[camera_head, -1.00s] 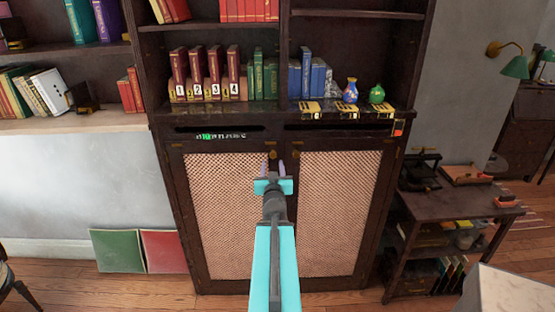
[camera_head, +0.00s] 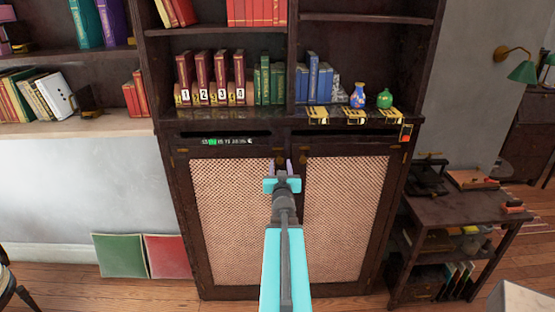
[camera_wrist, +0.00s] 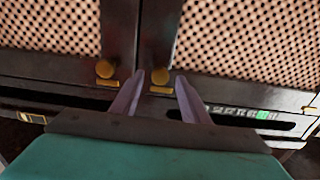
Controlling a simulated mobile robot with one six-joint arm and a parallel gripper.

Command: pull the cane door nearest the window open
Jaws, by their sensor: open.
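A dark wood cabinet has two shut cane doors, a left cane door (camera_head: 232,220) and a right cane door (camera_head: 345,220). No window shows in either view. My gripper (camera_head: 284,166) is open in front of the inner edge of the left door, near its top. In the wrist view, which looks upside down against the head view, a round brass knob (camera_wrist: 160,77) sits between the tips of my gripper (camera_wrist: 157,78). This is the left door's knob; contact cannot be told. The right door's knob (camera_wrist: 107,79) is just outside the fingers.
A shelf above the doors holds numbered red books (camera_head: 210,80), a blue vase (camera_head: 358,95) and a green vase (camera_head: 385,98). A dark side table (camera_head: 465,208) stands close on the right. Green and red panels (camera_head: 120,255) lean at the lower left. Floor shows at the front left.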

